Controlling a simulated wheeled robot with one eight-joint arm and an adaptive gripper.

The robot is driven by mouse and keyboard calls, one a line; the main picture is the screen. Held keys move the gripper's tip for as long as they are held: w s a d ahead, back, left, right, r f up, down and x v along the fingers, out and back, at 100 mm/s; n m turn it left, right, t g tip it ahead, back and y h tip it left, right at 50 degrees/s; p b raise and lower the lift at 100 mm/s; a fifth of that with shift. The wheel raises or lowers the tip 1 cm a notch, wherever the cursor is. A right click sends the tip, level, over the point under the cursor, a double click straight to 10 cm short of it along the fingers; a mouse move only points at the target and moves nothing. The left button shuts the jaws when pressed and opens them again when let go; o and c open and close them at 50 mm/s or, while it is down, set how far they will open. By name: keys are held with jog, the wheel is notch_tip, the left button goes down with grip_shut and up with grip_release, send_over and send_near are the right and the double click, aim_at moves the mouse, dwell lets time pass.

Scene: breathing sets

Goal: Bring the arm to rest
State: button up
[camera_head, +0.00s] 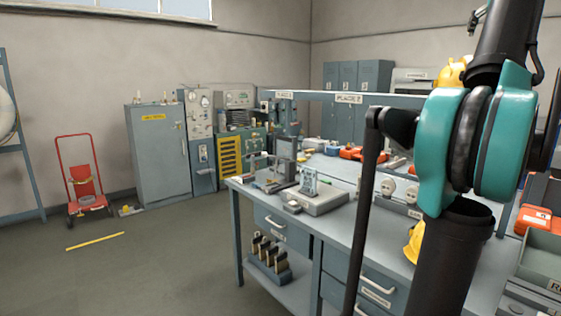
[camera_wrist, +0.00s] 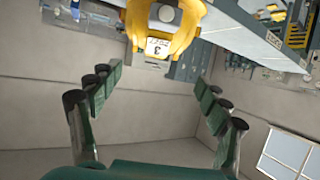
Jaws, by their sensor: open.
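My arm, black with teal joints (camera_head: 470,140), stands raised across the right of the head view. My gripper (camera_wrist: 160,88) shows in the wrist view, with its two green-padded fingers spread wide and nothing between them. A yellow object with a white numbered label (camera_wrist: 160,45) shows beyond the fingertips at the top middle, apart from the pads. The wrist picture appears upside down. In the head view a yellow object (camera_head: 453,73) is partly hidden behind my arm. I cannot make out the fingers clearly in the head view.
A grey workbench (camera_head: 343,213) with tools and a raised shelf (camera_head: 330,96) lies close to my arm. An orange case (camera_head: 537,219) is at the right. A grey cabinet (camera_head: 158,152) and red hand truck (camera_head: 83,180) stand left. The left floor is mostly clear.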

jog(key=w+a+f+n+y, duration=0.1)
jog(key=w+a+f, duration=0.25)
jog(key=f, duration=0.35)
jog(key=w+a+f+n+g+y, duration=0.1)
jog(key=w+a+f+y, duration=0.2)
jog(key=f, duration=0.4)
jog(key=w+a+f, duration=0.3)
jog(key=w+f, duration=0.1)
jog(key=f, duration=0.2)
jog(key=a+f+n+g+y, duration=0.1)
jog(key=a+f, duration=0.5)
jog(key=f, duration=0.4)
jog(key=a+f+n+g+y, duration=0.1)
jog(key=a+f, duration=0.5)
jog(key=f, duration=0.4)
jog(key=s+a+f+g, duration=0.1)
jog(key=s+a+f, duration=0.4)
jog(key=s+f, duration=0.3)
jog(key=s+a+f+n+g, duration=0.1)
jog(key=s+a+f+g, duration=0.1)
jog(key=s+a+f, duration=0.3)
jog(key=s+a+f+g, duration=0.1)
jog(key=s+a+f, duration=0.4)
jog(key=s+f, duration=0.8)
notch_tip(320, 180, down, 10)
jog(key=shift+a+f+g, duration=0.1)
jog(key=shift+a+g, duration=0.2)
jog(key=shift+a, duration=0.05)
